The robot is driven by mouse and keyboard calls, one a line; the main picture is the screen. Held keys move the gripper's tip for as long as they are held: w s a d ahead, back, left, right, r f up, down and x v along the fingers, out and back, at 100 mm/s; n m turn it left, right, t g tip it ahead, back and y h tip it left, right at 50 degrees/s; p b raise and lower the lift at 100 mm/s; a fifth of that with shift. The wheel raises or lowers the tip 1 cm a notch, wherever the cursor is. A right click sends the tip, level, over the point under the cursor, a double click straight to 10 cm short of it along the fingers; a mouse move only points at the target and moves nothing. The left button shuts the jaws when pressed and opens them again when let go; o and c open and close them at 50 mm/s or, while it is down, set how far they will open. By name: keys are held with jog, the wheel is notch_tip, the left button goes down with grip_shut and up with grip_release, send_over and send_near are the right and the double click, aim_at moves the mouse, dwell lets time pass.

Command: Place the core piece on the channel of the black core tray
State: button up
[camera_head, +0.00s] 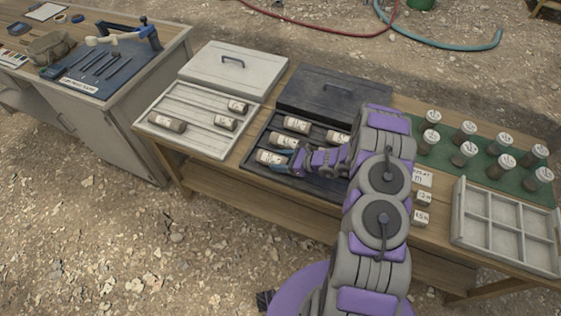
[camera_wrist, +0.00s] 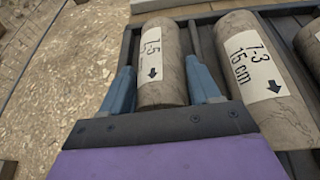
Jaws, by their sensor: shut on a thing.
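My gripper (camera_head: 282,160) is at the near left end of the black core tray (camera_head: 262,138). Its blue fingers (camera_wrist: 160,90) are shut on the sides of a grey-brown core piece (camera_wrist: 155,60) labelled "1-5" with a down arrow, which also shows in the head view (camera_head: 268,157). The held piece lines up with the tray's channels, over the nearest one. I cannot tell whether it touches the channel floor. A core piece labelled "1-3 15 cm" (camera_wrist: 258,75) lies just right of it. Several other core pieces lie in the black tray, partly hidden by my arm.
A white core tray (camera_head: 160,140) with a few core pieces stands to the left. White and dark lids (camera_head: 335,95) lie behind the trays. Capped jars (camera_head: 465,130) stand on a green mat at right, beside a white divided box (camera_head: 500,225). A tool bench (camera_head: 125,85) stands far left.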

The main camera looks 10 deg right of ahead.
jog(key=o, duration=1.6)
